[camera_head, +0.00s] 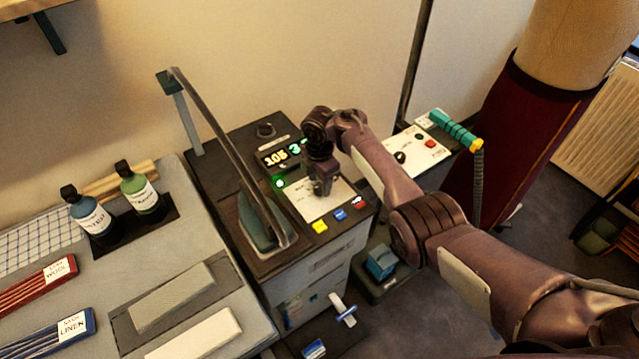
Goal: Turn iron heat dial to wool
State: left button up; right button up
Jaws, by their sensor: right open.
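The iron station (240,155) is a dark-topped unit against the wall. Its display (283,153) shows yellow digits that look like 105 and a green figure partly covered by my arm. A green light (279,183) is lit below it. A pale control panel (305,205) lies in front. My right gripper (323,188) points down over this panel, open; its fingertips are small and dark. No heat dial shows clearly; the gripper may hide it. A dark round knob (265,130) sits behind the display. The iron (262,222) rests left of the panel. My left gripper is not in view.
Left, a grey table (190,230) holds two bottles and wool and linen trays. Right is another panel (420,150) with a teal-handled tool (455,130).

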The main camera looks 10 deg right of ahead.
jog(key=shift+f, duration=0.6)
jog(key=c, duration=1)
jog(key=shift+o, duration=0.2)
